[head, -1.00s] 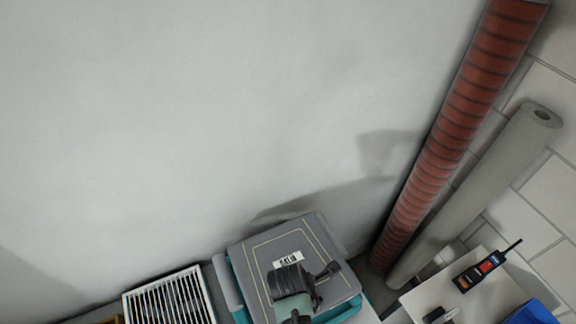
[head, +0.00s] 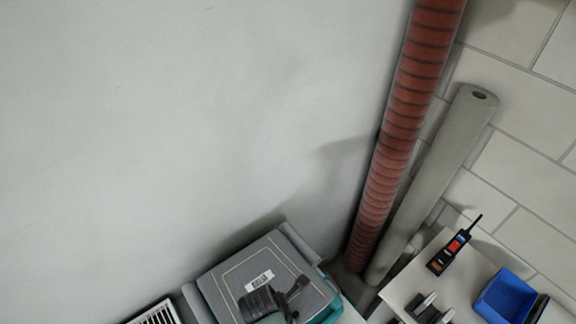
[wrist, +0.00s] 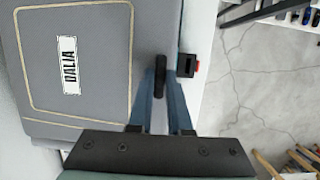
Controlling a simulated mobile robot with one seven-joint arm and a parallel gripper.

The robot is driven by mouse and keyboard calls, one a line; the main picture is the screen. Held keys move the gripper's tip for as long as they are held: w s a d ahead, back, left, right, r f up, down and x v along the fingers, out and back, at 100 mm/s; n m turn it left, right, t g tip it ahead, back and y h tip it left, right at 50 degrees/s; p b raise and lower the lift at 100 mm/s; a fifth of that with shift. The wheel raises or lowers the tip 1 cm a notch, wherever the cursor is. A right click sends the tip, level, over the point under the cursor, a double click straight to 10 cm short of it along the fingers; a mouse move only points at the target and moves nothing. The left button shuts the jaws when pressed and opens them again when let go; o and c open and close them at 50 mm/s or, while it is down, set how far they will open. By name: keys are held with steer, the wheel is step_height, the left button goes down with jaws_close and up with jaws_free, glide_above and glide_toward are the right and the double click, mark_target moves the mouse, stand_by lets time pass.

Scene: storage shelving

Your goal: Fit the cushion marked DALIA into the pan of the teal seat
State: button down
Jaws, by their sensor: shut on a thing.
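The grey cushion marked DALIA (head: 262,262) lies over the teal seat (head: 326,313) at the bottom of the head view. Its white label and tan stitching face up. Light grey side bolsters (head: 300,242) show along two sides of it. I cannot tell whether it is fully down in the pan. In the wrist view the cushion (wrist: 105,55) fills the left side, its label readable. My gripper (wrist: 168,68) is at the cushion's right edge, shut on a dark tab there. In the head view my gripper (head: 298,286) partly covers the cushion's lower right.
A tall red ribbed roll (head: 395,140) and a grey roll (head: 435,180) lean behind, right of the seat. A white surface (head: 402,290) at right carries a black handheld device (head: 455,245) and a blue bin (head: 505,297). A white slatted box (head: 158,313) is at lower left.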

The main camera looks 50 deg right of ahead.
step_height(320, 180, down, 10)
steer(key=b, duration=0.6)
steer(key=shift+r, duration=0.15)
steer(key=shift+f, duration=0.3)
stand_by(0.6)
steer(key=shift+f+b, duration=0.7)
steer(key=shift+c, duration=1)
jaws_free()
steer(key=shift+r+p, duration=4.05)
steer(key=shift+p, duration=0.1)
